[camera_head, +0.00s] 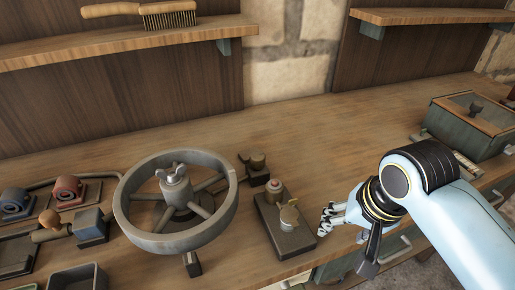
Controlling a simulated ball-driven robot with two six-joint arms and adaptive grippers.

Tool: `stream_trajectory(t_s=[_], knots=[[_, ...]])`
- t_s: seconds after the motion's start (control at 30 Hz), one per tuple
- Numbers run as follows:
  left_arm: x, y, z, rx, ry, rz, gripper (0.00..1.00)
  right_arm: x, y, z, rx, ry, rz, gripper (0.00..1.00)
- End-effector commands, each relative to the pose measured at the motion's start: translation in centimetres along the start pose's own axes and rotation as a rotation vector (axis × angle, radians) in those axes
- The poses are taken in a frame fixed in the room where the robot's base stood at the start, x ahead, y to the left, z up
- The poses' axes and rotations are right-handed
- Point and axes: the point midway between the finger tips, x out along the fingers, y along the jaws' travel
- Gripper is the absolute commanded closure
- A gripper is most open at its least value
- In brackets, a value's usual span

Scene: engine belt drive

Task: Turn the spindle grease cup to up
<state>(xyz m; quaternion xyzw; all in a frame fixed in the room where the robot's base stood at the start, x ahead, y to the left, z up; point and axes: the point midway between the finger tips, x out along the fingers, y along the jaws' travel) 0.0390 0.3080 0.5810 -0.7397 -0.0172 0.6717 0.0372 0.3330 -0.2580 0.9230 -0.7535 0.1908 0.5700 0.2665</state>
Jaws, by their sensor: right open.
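A grey spoked wheel (228,205) lies flat on the bench, with a winged metal cap (174,176) on its central spindle. A dark block (268,222) to its right bears a pale brass cap (289,215) with a small tab and a red-topped post (274,186). A small brass-topped fitting (257,159) sits behind that block. I cannot tell for certain which of these is the spindle grease cup. My right gripper (327,219) is open and empty, just right of the dark block, apart from the pale cap. My left gripper is not in view.
Blue and red fittings (67,188) and a wooden-handled tool (50,222) crowd the bench's left side. A green box (470,127) stands at the right. A brush (140,12) lies on the upper left shelf. The bench behind the wheel is clear.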

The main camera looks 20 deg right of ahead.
Motion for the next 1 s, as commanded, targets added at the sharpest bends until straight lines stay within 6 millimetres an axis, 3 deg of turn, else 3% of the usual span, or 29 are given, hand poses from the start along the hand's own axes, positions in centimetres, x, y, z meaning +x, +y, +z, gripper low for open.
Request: stream_trajectory(t_s=[0.27, 0.4, 0.6, 0.8, 1.0], knots=[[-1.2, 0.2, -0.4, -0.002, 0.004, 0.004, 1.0, -0.6, -6.9, -5.2, 0.604, -0.073, -0.056, 0.42], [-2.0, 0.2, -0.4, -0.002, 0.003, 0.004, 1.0, -2.2, -12.2, -8.9, 1.058, -0.16, -0.066, 0.42], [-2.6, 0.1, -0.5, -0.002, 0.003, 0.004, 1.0, -4.7, -17.6, -12.3, 1.522, -0.265, -0.034, 0.42], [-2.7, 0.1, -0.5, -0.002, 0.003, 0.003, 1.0, -5.2, -19.4, -13.2, 1.68, -0.304, -0.008, 0.42], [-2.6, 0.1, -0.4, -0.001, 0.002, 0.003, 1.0, -2.1, -20.0, -12.6, 1.688, -0.304, -0.004, 0.42]])
